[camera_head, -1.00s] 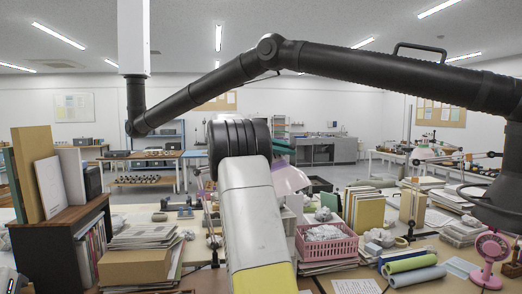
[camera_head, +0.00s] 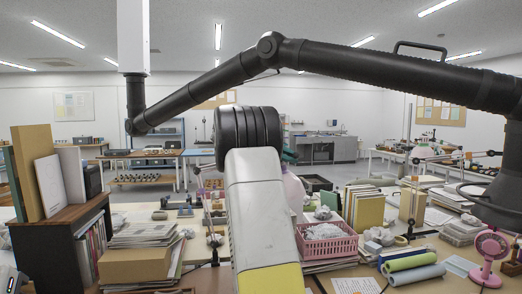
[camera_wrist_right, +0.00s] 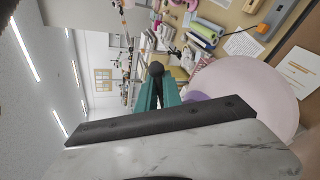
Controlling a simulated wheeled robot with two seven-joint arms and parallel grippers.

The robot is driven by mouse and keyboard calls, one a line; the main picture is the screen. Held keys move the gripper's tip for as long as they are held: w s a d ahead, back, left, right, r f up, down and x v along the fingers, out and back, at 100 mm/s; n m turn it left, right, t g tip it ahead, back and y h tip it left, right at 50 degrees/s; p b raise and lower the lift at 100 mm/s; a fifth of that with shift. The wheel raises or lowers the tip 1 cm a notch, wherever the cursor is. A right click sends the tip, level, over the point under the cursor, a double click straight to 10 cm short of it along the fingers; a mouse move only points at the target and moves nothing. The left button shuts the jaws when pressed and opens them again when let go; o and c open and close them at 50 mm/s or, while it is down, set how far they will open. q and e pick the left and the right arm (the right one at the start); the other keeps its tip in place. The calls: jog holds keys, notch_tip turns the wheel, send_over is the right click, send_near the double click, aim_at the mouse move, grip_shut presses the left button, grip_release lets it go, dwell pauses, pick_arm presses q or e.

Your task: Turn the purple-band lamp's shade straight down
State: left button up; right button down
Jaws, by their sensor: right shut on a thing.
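The purple-band lamp's pale pink shade (camera_head: 294,192) shows in the head view as a strip behind my right forearm. In the right wrist view the shade (camera_wrist_right: 250,92) is large, right of the fingers, with its purple band (camera_wrist_right: 196,97) partly showing near its narrow end. My right gripper (camera_wrist_right: 158,88) has teal fingers shut on the lamp beside that band; a dark round knob (camera_wrist_right: 156,69) shows at the fingertips. In the head view only a bit of the teal gripper (camera_head: 289,156) shows. The exact grip and the lamp's stand are hidden. My left gripper is out of view.
A pink basket (camera_head: 327,247) and upright books (camera_head: 364,208) stand to the right. A black jointed duct arm (camera_head: 390,75) crosses above. A dark shelf (camera_head: 62,240) and stacked papers are at left.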

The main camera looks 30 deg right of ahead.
aim_at(293, 180)
jog(key=shift+s+d+f+m+t+y, duration=0.15)
jog(key=shift+f+m+y, duration=0.1)
jog(key=shift+f, duration=0.2)
jog(key=shift+s+d+f+m+t+y, duration=0.1)
jog(key=shift+s+f+m+t+y, duration=0.15)
jog(key=shift+f, duration=0.2)
jog(key=shift+s+d+f+m+t+y, duration=0.1)
jog(key=shift+f+m, duration=0.2)
jog(key=shift+f, duration=0.15)
jog(key=c, duration=1.5)
grip_release()
jog(key=shift+s, duration=0.1)
jog(key=shift+a, duration=0.1)
jog(key=shift+w+a, duration=0.15)
jog(key=shift+w, duration=0.05)
jog(key=shift+a+r, duration=0.2)
jog(key=shift+a, duration=0.1)
jog(key=v, duration=0.7)
